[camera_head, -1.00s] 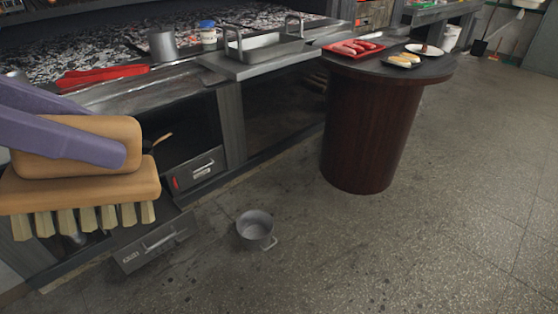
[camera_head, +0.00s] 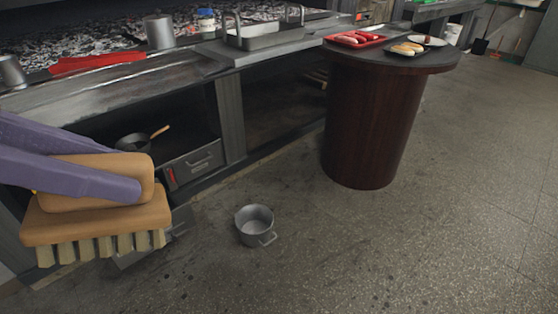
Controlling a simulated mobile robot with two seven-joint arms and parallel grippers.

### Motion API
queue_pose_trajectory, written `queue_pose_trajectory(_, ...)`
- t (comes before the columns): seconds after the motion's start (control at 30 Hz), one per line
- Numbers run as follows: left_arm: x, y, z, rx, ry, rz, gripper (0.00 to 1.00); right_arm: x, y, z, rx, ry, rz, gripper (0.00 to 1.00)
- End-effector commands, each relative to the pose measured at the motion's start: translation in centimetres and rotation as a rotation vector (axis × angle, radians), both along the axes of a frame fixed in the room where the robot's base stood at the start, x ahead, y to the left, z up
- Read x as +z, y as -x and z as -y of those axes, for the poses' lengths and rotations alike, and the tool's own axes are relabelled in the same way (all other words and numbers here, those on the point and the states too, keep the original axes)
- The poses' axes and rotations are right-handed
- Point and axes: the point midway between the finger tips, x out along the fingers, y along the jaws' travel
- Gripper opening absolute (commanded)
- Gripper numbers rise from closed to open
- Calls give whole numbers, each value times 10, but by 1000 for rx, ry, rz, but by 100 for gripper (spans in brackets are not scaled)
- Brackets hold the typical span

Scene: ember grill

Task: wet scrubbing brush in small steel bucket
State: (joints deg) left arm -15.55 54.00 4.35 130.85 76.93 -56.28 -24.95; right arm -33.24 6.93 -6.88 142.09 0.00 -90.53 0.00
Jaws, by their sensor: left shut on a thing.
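The scrubbing brush (camera_head: 100,220) has a tan wooden block and handle and pale bristle tufts pointing down. My left gripper (camera_head: 125,187), with purple fingers, is shut on the brush's handle and holds it at the left of the head view. The small steel bucket (camera_head: 254,226) stands upright on the floor, right of the brush, with its handle hanging at its lower right. The brush is apart from the bucket. The bucket's inside looks grey; I cannot tell whether it holds water. My right gripper is not in view.
A grill counter (camera_head: 115,85) with embers runs along the back left. A drawer (camera_head: 192,165) and a pan (camera_head: 133,143) are below it. A round dark table (camera_head: 387,62) with a red tray (camera_head: 355,40) stands right of the bucket. The floor at right is clear.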

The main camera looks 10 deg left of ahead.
Motion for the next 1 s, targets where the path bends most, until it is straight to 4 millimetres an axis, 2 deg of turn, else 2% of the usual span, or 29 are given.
queue_pose_trajectory(0.03, -8, 0, 0, 1, 0, -1, 0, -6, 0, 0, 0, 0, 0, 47)
queue_pose_trajectory(1.0, -93, 0, 0, 1, 0, 0, 0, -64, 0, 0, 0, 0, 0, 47)
